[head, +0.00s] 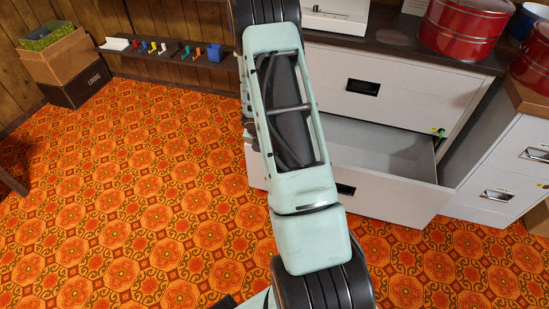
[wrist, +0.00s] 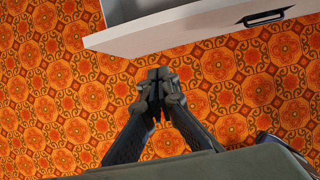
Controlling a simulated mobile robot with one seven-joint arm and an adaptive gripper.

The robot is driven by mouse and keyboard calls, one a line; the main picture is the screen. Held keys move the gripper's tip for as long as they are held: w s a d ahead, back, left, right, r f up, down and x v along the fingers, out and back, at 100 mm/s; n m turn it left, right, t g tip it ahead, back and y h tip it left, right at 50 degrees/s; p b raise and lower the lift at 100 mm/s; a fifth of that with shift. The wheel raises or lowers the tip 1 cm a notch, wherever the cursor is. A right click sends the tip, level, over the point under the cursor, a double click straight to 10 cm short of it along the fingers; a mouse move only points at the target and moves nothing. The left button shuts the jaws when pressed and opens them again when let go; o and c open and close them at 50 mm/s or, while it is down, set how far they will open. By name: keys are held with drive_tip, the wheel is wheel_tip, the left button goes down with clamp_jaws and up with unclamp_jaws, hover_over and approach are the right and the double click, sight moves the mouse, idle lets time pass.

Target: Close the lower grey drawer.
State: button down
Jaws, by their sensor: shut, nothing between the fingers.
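The lower grey drawer (head: 400,197) stands pulled out of the cabinet in the head view, with its empty-looking inside showing. Its dark handle (head: 345,189) is partly covered by my arm. The upper drawer (head: 400,88) above it is shut. In the wrist view the lower drawer's pale front (wrist: 185,30) crosses the top, with its handle (wrist: 264,18) at the upper right. My gripper (wrist: 158,76) is shut and empty in the wrist view, just below the drawer front in the picture; I cannot tell whether they touch. My arm hides the gripper in the head view.
A second cabinet (head: 508,170) stands at the right. Red tins (head: 462,25) sit on the cabinet top. A low shelf (head: 175,58) with small coloured items runs along the back wall, beside boxes (head: 65,60). The patterned orange floor (head: 130,190) is clear at the left.

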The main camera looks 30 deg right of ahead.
drive_tip(key=w+d+f+b, duration=0.3)
drive_tip(key=d+f, duration=0.3)
drive_tip(key=f, duration=0.3)
drive_tip(key=shift+w+f, duration=0.2)
drive_tip(key=shift+w, duration=0.65)
